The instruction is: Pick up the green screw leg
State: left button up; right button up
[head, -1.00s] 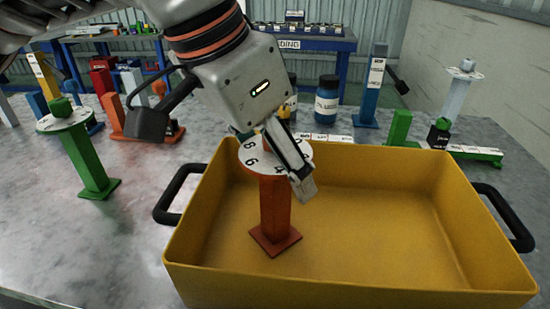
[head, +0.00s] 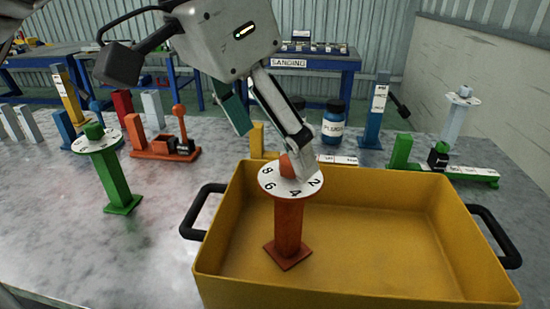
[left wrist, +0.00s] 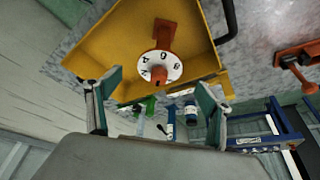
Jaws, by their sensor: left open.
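The green screw leg (head: 115,180) stands upright on the grey table left of the yellow crate, with a white numbered disc and green knob on top. I cannot make it out in the left wrist view. My left gripper (head: 270,138) is open, to the right of the green leg and above an orange screw leg (head: 288,225). That orange leg stands in the yellow crate (head: 400,183). In the left wrist view the orange leg's disc (left wrist: 155,70) lies between and beyond the open fingers (left wrist: 158,88). My right gripper is out of view.
An orange part with a lever (head: 168,147) and a yellow part (head: 71,105) stand behind the green leg. A blue bottle (head: 333,125) and a blue post (head: 375,115) stand behind the crate. The table's front left is clear.

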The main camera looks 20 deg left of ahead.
aim_at(102, 155)
jog(key=k, duration=1)
